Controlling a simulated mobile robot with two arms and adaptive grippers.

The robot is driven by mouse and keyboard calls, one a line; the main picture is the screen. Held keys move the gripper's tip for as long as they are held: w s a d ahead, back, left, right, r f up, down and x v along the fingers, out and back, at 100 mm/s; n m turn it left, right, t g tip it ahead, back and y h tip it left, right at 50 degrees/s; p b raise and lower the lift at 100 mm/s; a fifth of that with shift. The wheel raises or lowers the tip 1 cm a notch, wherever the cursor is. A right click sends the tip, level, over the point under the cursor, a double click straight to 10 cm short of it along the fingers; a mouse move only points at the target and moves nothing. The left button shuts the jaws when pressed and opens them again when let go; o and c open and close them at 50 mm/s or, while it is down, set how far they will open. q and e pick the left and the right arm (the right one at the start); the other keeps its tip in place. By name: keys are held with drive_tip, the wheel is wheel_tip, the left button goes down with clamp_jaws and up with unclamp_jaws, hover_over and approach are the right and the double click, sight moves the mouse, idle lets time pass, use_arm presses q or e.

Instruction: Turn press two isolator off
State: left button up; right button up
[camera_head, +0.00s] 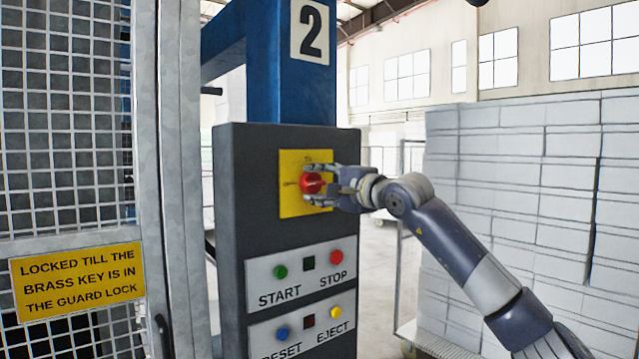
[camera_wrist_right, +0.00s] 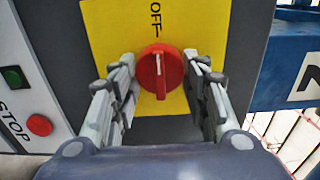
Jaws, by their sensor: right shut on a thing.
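The press two isolator is a red rotary knob (camera_head: 312,183) on a yellow plate (camera_head: 290,205), high on the dark control box. The red knob (camera_wrist_right: 160,72) also shows in the right wrist view. Its white line runs straight up and down there, in line with the mark beside the word OFF on the yellow plate (camera_wrist_right: 105,25). My right gripper (camera_head: 328,184) reaches in from the right and is shut on the knob, with a finger on each side of it. The fingers partly cover the knob in the head view. My left gripper is not in view.
START, STOP, RESET and EJECT buttons sit below the isolator on the control box (camera_head: 235,240). A mesh guard door (camera_head: 65,130) with a yellow sign (camera_head: 77,281) stands at left. White stacked blocks (camera_head: 530,190) fill the right. A blue column (camera_head: 280,90) marked 2 rises behind the box.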

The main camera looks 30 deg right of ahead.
drive_tip(key=shift+f, duration=0.1)
idle(0.3)
drive_tip(key=o, duration=1.1)
drive_tip(key=shift+s+d, duration=0.2)
drive_tip(key=shift+s, duration=2.85)
drive_tip(key=shift+s+d, duration=0.2)
drive_tip(key=shift+s, duration=2.8)
